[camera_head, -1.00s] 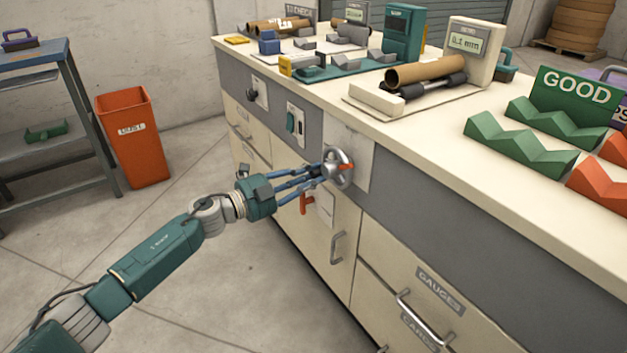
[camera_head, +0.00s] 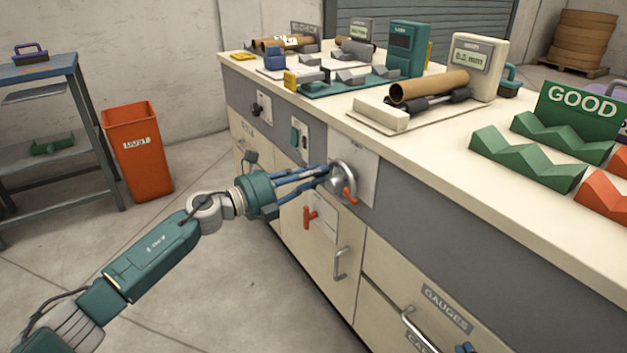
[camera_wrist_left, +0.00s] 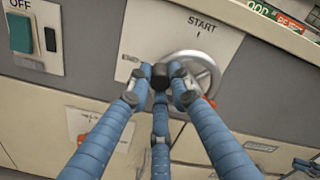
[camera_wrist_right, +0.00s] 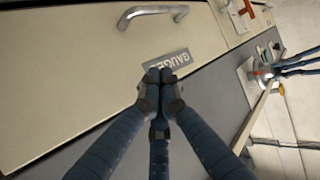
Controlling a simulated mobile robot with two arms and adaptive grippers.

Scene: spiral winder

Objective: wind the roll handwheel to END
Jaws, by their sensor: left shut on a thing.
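A green switch (camera_head: 294,137), a red lever (camera_head: 310,217) and a door handle (camera_head: 339,263) surround the wheel. On the bench top stand a gauge with a brown roll (camera_head: 430,86) and green V-blocks (camera_head: 530,155). An orange bin (camera_head: 138,150) stands left on clear floor.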

